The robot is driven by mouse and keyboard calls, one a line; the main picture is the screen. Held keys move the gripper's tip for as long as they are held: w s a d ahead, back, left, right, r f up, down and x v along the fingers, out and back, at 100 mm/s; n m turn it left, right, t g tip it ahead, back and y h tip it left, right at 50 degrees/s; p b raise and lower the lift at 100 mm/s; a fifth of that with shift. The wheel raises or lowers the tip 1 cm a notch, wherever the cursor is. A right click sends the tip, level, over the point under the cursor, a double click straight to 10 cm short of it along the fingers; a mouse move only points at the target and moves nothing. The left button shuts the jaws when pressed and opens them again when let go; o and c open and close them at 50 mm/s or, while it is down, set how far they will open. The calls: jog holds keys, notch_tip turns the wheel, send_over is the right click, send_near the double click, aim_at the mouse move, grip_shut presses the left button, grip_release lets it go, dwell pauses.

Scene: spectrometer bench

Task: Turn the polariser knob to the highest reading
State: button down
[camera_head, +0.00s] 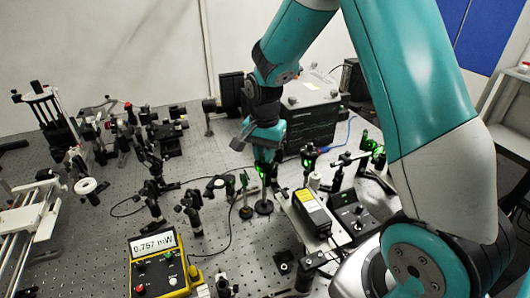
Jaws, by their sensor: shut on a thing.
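My gripper (264,158) reaches down at the middle of the bench, below the teal wrist. It is shut on the polariser knob, which is mostly hidden by the gripper itself. The polariser's post (263,190) stands upright below it on a round dark base, with green light showing near its top. The yellow power meter (172,284) stands at the front left; its display (154,247) appears to read 0.757 mW. The knob's angle cannot be made out.
A black box with a yellow label (312,209) and a black control box (355,214) stand to the right of the post. Several small optics posts (192,204) crowd the left side. A large dark instrument (311,122) stands behind. Dark cables cross the perforated bench (105,237).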

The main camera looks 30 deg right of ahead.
jog(key=c, duration=1)
grip_release()
jog(key=shift+c, duration=0.2)
notch_tip(320, 180, up, 18)
jog(key=b, duration=0.3)
jog(key=shift+f, duration=0.25)
jog(key=s+a+f+n+y+b, duration=0.1)
jog(key=s+a+f+n+y, duration=0.1)
jog(key=s+a+n, duration=0.6)
jog(key=s+a+f+n+y+b, duration=0.1)
jog(key=s+a+f+n+y, duration=0.1)
jog(key=s+a+f+n, duration=0.3)
jog(key=s+a+n, duration=0.4)
jog(key=s+n, duration=0.1)
jog(key=s, duration=0.5)
jog(key=shift+s+a+n, duration=0.25)
jog(key=shift+s+n, duration=0.05)
jog(key=shift+s, duration=0.05)
